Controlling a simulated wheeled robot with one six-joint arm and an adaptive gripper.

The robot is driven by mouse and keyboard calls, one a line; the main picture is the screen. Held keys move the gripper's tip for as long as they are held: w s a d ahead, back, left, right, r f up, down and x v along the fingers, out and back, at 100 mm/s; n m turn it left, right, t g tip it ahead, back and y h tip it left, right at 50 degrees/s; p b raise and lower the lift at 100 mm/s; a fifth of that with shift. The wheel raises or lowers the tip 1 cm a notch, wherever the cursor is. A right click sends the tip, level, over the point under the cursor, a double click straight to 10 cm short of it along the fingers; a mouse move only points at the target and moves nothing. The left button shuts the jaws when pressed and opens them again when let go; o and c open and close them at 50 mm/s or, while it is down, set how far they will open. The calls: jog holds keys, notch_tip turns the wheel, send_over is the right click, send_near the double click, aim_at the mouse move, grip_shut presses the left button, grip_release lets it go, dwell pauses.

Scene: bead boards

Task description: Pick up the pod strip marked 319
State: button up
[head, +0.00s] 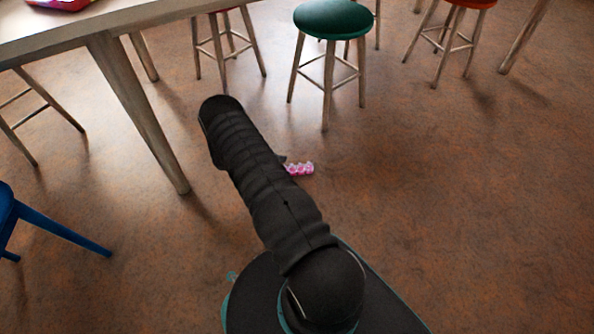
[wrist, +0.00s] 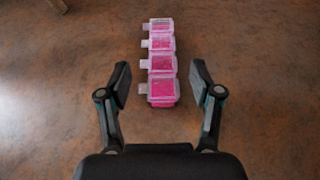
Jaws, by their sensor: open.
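A pink pod strip (wrist: 162,66) with clear lids lies on the brown floor in the wrist view. It is a row of several compartments running away from my gripper, with small tabs on its left side. No marking can be read on it. My gripper (wrist: 160,85) is open, with one finger on each side of the near end of the strip, apart from it. In the head view the strip (head: 299,169) shows in part just right of my arm, which hides the rest of it and my gripper.
A table (head: 105,22) with a leg (head: 140,115) stands at the upper left. A green stool (head: 332,18) stands beyond the strip, and a blue chair (head: 50,228) is at the left edge. The floor to the right is clear.

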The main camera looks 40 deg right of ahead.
aim_at(295, 168)
jog(key=shift+x, duration=3)
jog(key=shift+a+f, duration=0.1)
jog(key=c, duration=1.1)
